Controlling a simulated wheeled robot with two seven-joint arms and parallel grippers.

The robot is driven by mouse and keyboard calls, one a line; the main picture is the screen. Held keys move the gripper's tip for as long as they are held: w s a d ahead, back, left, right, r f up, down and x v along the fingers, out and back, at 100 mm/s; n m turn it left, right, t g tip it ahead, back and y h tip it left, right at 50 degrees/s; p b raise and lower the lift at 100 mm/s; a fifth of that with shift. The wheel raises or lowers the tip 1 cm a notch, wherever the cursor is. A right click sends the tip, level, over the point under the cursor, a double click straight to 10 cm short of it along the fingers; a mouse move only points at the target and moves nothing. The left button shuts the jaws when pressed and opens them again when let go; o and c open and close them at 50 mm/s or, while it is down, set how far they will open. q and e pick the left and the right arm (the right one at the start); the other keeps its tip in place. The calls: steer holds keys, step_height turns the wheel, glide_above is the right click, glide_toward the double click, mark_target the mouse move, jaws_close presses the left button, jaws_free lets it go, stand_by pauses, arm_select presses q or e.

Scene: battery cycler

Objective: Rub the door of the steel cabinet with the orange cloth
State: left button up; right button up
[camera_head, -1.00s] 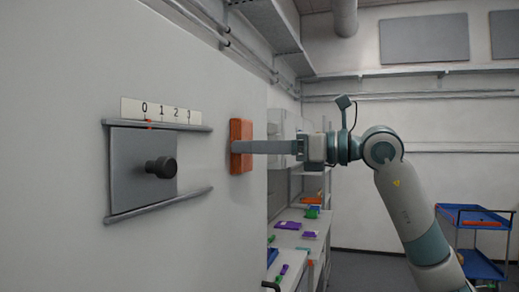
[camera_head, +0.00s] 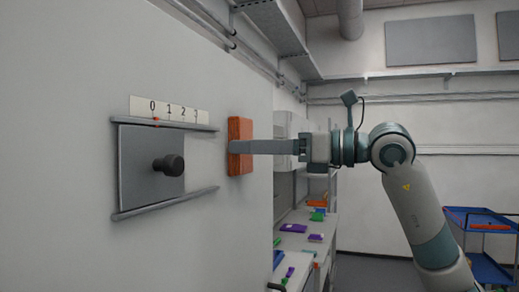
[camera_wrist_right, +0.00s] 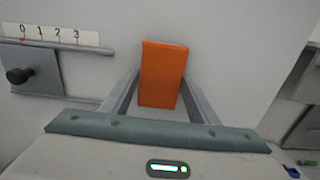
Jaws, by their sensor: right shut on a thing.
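The orange cloth (camera_head: 239,128) shows as an upright orange block at the pale wall-like face. It also shows in the right wrist view (camera_wrist_right: 163,73). My right gripper (camera_head: 249,147) is shut on it, coming in level from the right. The cloth seems to lie against the pale face, but contact is hard to tell. A grey plate (camera_head: 139,150) with a black knob (camera_head: 169,164) sits between two rails, left of the cloth and apart from it. I cannot tell whether this plate or the large pale face (camera_head: 60,100) is the cabinet door. My left gripper is not in view.
A number strip (camera_head: 178,108) marked 0 to 3 is above the upper rail (camera_head: 165,123). Beyond the pale face's right edge are a bench (camera_head: 297,242) with several small items and a blue cart (camera_head: 481,224). The face between plate and cloth is clear.

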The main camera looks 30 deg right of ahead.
steer(key=shift+s+a, duration=0.45)
steer(key=shift+a, duration=0.1)
steer(key=shift+d, duration=0.1)
steer(key=shift+b+v, duration=1.05)
steer(key=shift+v, duration=1.85)
steer(key=shift+s, duration=0.1)
steer(key=v, duration=0.3)
steer(key=shift+b, duration=0.4)
